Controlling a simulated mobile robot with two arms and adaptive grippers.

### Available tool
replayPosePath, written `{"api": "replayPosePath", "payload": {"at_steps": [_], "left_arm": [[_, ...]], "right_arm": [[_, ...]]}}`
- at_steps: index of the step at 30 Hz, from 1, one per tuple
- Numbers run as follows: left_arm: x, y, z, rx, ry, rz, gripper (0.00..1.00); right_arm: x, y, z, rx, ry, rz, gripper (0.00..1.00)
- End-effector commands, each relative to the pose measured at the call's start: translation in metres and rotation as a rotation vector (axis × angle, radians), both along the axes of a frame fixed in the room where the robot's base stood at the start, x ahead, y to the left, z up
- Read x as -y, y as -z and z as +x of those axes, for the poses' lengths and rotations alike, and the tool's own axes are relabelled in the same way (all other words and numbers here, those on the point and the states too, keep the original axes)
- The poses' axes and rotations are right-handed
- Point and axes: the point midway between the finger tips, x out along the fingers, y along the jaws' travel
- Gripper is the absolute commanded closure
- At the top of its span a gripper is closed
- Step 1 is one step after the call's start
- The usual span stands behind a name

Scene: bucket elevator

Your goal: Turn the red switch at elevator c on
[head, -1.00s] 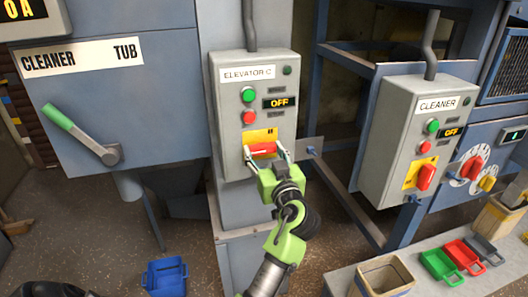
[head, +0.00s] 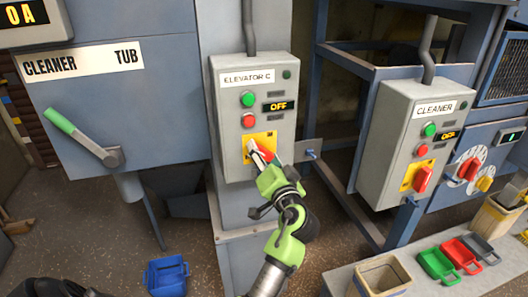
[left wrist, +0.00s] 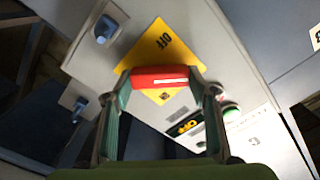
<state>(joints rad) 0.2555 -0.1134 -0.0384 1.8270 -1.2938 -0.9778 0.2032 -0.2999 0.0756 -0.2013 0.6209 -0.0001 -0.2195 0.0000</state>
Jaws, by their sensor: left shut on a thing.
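The elevator C box (head: 225,160) is grey, with a white label reading ELEVATOR C. Its red switch (head: 265,153) sits on a yellow plate (head: 249,139) low on the front. My left gripper (head: 263,152) is shut on the switch and partly hides it. In the left wrist view the red handle (left wrist: 160,76) lies between my fingertips, diagonal to the yellow plate (left wrist: 158,48). In the head view it slants from upper left to lower right. The box display (head: 278,106) reads OFF. My right gripper is not in view.
The cleaner box (head: 385,150), with its own red switch (head: 422,179), stands to the right. A green-handled lever (head: 80,138) is on the cleaner tub at left. A blue bucket (head: 166,277) is on the floor. Small trays and bins are at lower right.

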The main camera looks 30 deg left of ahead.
Motion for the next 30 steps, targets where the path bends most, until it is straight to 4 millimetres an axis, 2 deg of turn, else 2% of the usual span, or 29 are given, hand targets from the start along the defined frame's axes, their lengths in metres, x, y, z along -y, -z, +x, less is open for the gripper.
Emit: {"api": "replayPosePath", "payload": {"at_steps": [18,30], "left_arm": [[0.000,-0.004,0.001,-0.432,-0.001,0.374,0.69],[0.000,-0.002,0.001,-0.604,-0.002,0.523,0.69]], "right_arm": [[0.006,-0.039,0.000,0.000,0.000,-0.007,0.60],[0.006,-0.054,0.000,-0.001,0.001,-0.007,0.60]]}}
